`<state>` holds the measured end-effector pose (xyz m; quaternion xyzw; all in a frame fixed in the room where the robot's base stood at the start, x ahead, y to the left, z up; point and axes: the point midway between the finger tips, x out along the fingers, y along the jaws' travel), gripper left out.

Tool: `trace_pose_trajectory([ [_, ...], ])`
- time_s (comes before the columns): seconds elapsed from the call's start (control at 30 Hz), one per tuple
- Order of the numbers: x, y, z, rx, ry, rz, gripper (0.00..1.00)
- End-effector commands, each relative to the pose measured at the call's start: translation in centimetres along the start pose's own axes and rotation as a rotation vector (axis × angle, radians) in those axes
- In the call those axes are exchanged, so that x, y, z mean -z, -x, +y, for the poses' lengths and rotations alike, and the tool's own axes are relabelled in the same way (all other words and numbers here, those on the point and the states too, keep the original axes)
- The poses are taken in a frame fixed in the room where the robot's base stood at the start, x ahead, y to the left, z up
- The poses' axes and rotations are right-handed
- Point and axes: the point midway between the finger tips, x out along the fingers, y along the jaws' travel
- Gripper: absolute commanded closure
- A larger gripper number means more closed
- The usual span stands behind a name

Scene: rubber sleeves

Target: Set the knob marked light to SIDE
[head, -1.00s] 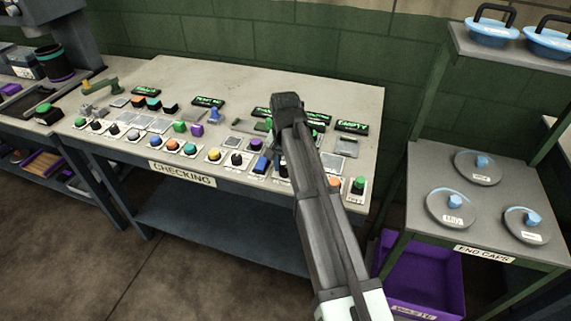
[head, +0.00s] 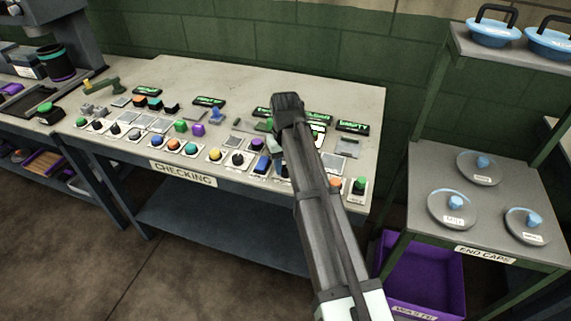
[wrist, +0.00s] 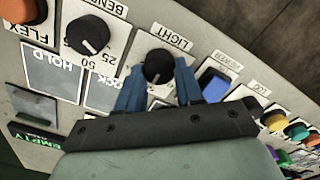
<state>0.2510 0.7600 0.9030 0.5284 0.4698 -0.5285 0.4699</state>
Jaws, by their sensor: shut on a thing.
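The knob marked LIGHT (wrist: 158,66) is black and round, on a white square plate in the wrist view. A small pale mark shows on its lower side, but the setting labels around it are mostly hidden by my fingers. My gripper (wrist: 158,76) has its two blue fingers on either side of this knob and is shut on it. In the head view my arm reaches over the right half of the checking table (head: 330,85) and hides the knob and most of the fingers.
A black BENCH knob (wrist: 88,35) and an orange FLEX knob (wrist: 20,8) sit to the left in the wrist view. A blue rocker switch (wrist: 213,84) is close on the right, with several coloured buttons beyond. A shelf of end caps (head: 405,165) stands right of the table.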

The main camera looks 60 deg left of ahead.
Motion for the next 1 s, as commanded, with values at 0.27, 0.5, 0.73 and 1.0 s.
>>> trace_pose_trajectory([
  [0.27, 0.01, 0.02, 0.01, 0.0, 0.006, 0.0, 0.94],
  [0.5, 0.01, 0.02, 0.01, 0.0, 0.006, 0.0, 0.56],
  [0.73, 0.01, 0.01, 0.0, 0.0, 0.006, 0.0, 0.38],
  [1.0, 0.03, 0.28, 0.01, 0.0, 0.005, 0.0, 0.38],
])
